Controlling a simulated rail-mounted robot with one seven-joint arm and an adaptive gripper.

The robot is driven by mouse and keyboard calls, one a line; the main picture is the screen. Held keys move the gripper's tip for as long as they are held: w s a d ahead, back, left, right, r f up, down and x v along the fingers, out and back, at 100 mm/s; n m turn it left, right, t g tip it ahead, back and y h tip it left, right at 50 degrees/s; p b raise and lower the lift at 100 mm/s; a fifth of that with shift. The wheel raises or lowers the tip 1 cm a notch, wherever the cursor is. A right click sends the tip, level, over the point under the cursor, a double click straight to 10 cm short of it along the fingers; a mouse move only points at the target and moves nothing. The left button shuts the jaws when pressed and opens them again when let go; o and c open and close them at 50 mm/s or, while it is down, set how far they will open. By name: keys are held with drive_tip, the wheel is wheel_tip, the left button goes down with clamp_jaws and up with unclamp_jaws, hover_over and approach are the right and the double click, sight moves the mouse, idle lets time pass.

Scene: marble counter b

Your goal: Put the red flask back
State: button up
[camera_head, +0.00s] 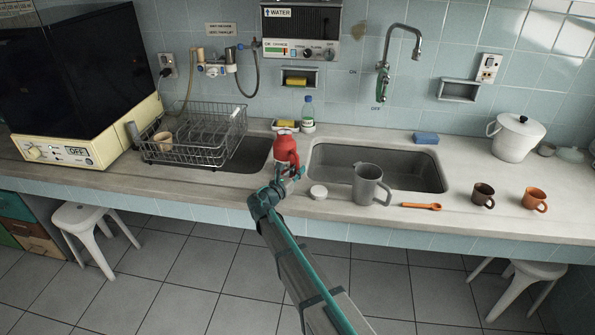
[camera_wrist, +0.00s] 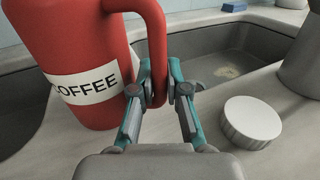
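The red flask (camera_head: 286,150) stands upright on the counter strip between the two sinks in the head view, or just above it; I cannot tell which. In the wrist view the flask (camera_wrist: 75,45) fills the left side, with a white band reading COFFEE and a red handle. My gripper (camera_wrist: 158,88) has one finger on each side of the lower part of this handle, and the pads appear pressed against it. In the head view my gripper (camera_head: 288,172) is at the flask's lower front right. The flask's base is partly hidden there by the gripper.
A white ribbed lid (camera_wrist: 252,120) and a grey pitcher (camera_head: 369,185) stand close on the right. A wire dish rack (camera_head: 200,140) is at the left. A clear bottle (camera_head: 308,113) stands behind.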

drive_tip(key=o, duration=0.4)
drive_tip(key=shift+c, duration=0.2)
drive_tip(key=shift+r, duration=0.1)
drive_tip(key=shift+r, duration=0.15)
drive_tip(key=b+v, duration=0.2)
drive_tip(key=v, duration=1)
drive_tip(key=shift+s, duration=0.1)
